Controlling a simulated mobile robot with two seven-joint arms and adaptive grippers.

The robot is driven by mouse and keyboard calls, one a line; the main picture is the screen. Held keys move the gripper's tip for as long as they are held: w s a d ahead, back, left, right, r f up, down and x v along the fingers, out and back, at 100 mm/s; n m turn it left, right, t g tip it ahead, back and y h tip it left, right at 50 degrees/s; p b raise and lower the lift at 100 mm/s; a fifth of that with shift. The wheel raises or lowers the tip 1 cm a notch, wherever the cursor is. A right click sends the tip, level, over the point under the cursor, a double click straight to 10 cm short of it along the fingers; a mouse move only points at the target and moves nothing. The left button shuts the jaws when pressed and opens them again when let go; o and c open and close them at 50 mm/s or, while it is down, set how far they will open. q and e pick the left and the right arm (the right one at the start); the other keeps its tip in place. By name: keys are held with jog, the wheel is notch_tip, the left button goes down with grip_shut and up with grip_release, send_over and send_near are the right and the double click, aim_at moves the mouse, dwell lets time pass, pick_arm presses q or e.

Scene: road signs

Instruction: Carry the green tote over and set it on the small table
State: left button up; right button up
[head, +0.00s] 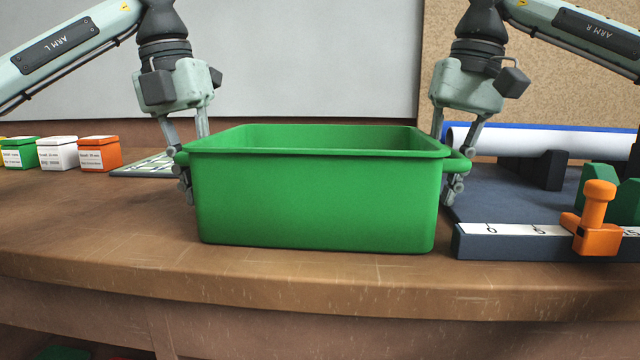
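The green tote (318,205) sits upright at the middle of a brown wooden worktop, close to its front edge. It has a handle at each end. My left gripper (188,165) is at the tote's left handle, with its fingers reaching down on either side of it. My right gripper (450,160) is at the right handle (459,163) in the same way. Parts of the fingers are hidden behind the tote and handles, so I cannot tell whether either is closed on its handle. The inside bottom of the tote is hidden. No separate small table can be made out.
Small green, white and orange boxes (99,153) stand at the left. A flat grey-green sheet (145,165) lies behind the left handle. Close on the right is a dark bench fixture (500,243) with an orange clamp (595,220) and a white roll (515,140). The worktop's front left (90,225) is clear.

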aim_at(196, 144)
pick_arm(q)
grip_shut()
pick_arm(e)
grip_shut()
pick_arm(q)
jog(key=shift+r, duration=0.1)
